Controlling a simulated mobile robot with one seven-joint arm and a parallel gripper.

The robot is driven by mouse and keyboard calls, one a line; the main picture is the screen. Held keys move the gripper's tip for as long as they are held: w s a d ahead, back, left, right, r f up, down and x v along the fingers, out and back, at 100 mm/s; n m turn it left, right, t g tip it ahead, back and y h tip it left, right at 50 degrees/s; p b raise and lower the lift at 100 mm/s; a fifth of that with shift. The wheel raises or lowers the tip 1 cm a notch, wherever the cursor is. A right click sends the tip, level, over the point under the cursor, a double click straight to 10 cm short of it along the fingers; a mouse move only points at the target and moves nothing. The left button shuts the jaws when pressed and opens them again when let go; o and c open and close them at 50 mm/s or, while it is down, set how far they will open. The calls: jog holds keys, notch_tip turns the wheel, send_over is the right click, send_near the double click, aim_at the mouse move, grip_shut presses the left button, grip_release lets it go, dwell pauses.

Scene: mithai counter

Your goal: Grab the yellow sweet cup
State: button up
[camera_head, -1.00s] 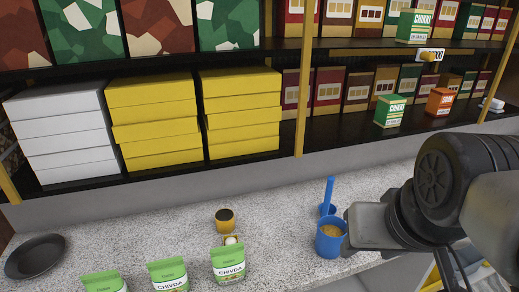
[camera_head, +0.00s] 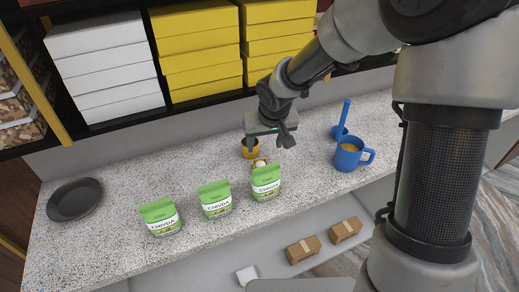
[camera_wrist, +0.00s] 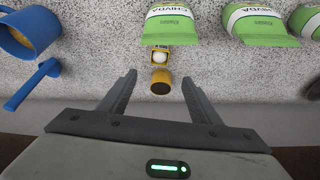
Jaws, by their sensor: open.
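The yellow sweet cup (camera_head: 251,151) stands on the speckled counter, partly hidden behind my gripper (camera_head: 268,144) in the head view. In the wrist view the yellow cup (camera_wrist: 161,81), with a dark top, lies between and beyond the two fingertips of my gripper (camera_wrist: 158,82). My gripper is open and empty, and the cup appears apart from both fingers. A small item with a round white top (camera_wrist: 160,56) sits right beside the cup, between it and the green packets.
Several green chivda packets (camera_head: 215,199) stand along the counter's front. A blue mug (camera_head: 349,154) and a blue scoop (camera_head: 342,122) are to the right. A dark plate (camera_head: 75,199) is at the left. Stacked yellow boxes (camera_head: 200,83) fill the shelf behind. Bare counter (camera_head: 120,170) lies left of the cup.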

aim_at(261, 163)
jog(key=b+x, duration=0.1)
jog(key=x, duration=1)
jog(key=shift+f, duration=0.25)
jog(key=x, duration=0.5)
jog(key=shift+d+f, duration=0.1)
jog(key=shift+f, duration=0.05)
jog(key=c, duration=1.1)
